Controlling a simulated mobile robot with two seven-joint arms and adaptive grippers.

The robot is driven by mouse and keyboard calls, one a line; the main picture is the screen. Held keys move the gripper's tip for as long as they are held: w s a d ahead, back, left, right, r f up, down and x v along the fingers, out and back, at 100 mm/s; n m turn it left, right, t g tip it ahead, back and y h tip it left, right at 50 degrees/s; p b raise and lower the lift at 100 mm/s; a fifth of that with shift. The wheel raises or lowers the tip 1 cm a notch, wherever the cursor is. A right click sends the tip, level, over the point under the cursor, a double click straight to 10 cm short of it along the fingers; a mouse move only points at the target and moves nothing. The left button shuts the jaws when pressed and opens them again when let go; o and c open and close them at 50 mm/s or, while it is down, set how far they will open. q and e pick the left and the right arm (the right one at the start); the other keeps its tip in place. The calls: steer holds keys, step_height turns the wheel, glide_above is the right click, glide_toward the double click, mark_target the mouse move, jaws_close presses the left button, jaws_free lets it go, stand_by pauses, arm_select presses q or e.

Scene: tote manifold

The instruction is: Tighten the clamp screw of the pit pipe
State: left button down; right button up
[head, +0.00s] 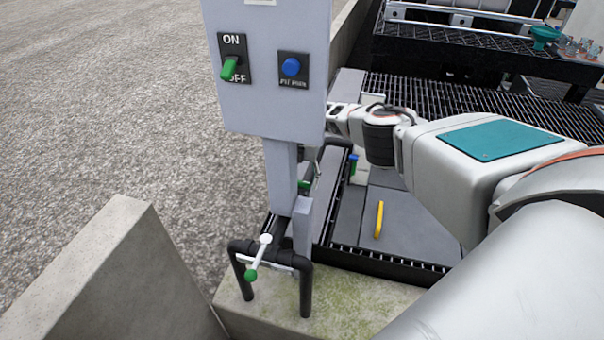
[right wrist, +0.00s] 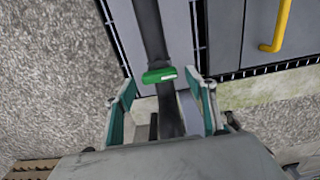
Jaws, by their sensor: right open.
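The pit pipe (right wrist: 150,28) is a black tube running down the right wrist view. A green handle (right wrist: 160,75), apparently that of the clamp screw, lies across it. In the head view a bit of green (head: 304,185) shows beside the post, partly hidden. My right gripper (right wrist: 161,82) is open, its teal-sided fingers on either side of the green handle. I cannot tell whether they touch it. In the head view the control box hides most of this gripper. My left gripper is not in view.
A grey control box (head: 268,100) with a green ON/OFF switch (head: 229,69) and a blue button (head: 291,66) stands close to my right wrist. A white lever with a green knob (head: 251,275) sits in front. A yellow handle (head: 379,220) rises from a grey cover.

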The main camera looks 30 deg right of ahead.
mark_target(302, 182)
step_height(302, 182, up, 12)
stand_by(0.5)
steer(key=shift+f, duration=0.1)
stand_by(0.4)
